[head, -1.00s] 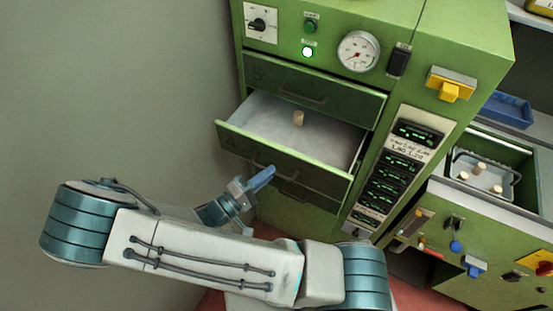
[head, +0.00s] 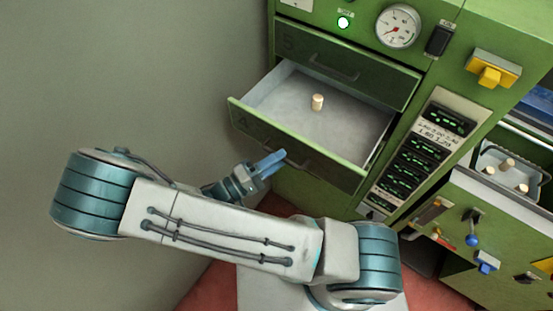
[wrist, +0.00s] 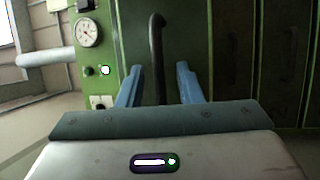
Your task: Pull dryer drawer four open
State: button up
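Drawer four (head: 243,122) of the green dryer is pulled out, its front marked 4. A single cork stopper (head: 317,102) stands upright inside on the pale drawer floor. My gripper (head: 272,162) is at the drawer's front, by its handle (head: 298,162), which the blue fingers partly hide. In the wrist view my gripper (wrist: 158,78) has its two blue fingers apart, with the dark handle bar (wrist: 157,50) between them. Gaps show on both sides of the bar.
Drawer five (head: 345,62) above is closed. A gauge (head: 398,26), a panel of lit displays (head: 420,150) and a yellow handle (head: 493,68) are on the dryer's front. A tray (head: 490,170) with several corks stands at the right. A grey wall (head: 130,80) is at left.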

jog(key=b+v, duration=0.4)
jog(key=v, duration=1)
jog(key=d+r+m+g+y, duration=0.2)
jog(key=d+r+g+y, duration=0.1)
jog(key=d+r+y, duration=0.5)
jog(key=d+r+m+g+y, duration=0.2)
jog(key=d+r+y, duration=0.7)
jog(key=d, duration=0.6)
jog(key=shift+w+d+g+y, duration=0.2)
jog(key=shift+w+g+y, duration=0.2)
